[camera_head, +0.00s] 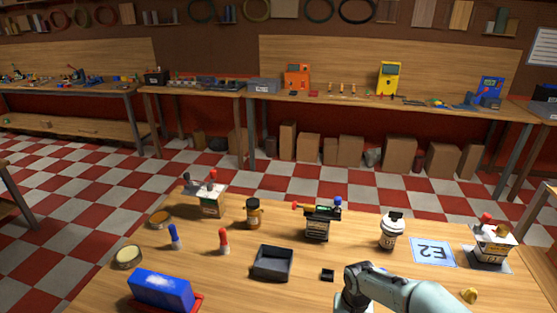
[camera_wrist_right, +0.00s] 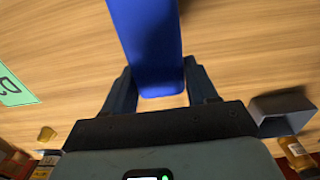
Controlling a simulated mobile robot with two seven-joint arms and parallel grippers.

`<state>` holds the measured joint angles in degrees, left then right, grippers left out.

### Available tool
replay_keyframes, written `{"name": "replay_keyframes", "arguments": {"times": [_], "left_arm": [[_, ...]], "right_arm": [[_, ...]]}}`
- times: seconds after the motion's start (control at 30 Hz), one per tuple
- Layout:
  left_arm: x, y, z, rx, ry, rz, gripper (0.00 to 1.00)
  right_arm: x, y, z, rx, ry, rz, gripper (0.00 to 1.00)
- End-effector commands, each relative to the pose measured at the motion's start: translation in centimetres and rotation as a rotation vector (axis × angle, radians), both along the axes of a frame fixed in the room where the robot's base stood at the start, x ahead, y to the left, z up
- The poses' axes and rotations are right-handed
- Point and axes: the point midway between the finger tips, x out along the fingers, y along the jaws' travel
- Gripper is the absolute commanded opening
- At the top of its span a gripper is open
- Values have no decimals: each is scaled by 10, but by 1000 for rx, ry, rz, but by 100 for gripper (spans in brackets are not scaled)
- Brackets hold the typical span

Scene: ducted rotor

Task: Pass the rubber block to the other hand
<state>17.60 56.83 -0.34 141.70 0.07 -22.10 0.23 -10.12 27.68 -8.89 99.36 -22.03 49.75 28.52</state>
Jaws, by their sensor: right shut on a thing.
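In the right wrist view a long plain blue block (camera_wrist_right: 150,45), which I take to be the rubber block, lies between the two dark fingers of my right gripper (camera_wrist_right: 161,88). The fingers are shut on its sides, and its far end runs out of the top of the picture. My left gripper is not in view.
A blue box (camera_head: 160,288) on a red tray (camera_head: 196,303) stands at the table's front left. A dark open bin (camera_head: 273,263), a black device (camera_head: 318,222), a white bottle (camera_head: 392,232) and a blue E2 card (camera_head: 432,252) lie around the arm. Bare wood shows between them.

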Motion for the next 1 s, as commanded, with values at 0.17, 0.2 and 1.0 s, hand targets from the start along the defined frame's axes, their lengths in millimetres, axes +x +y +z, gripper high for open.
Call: {"name": "replay_keyframes", "arguments": {"times": [0.17,0.2,1.0], "left_arm": [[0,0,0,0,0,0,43],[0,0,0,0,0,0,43],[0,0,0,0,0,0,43]], "right_arm": [[-10,17,-28,8,1,205,26],[-11,18,-30,9,1,224,26],[43,96,101,6,-4,617,26]]}}
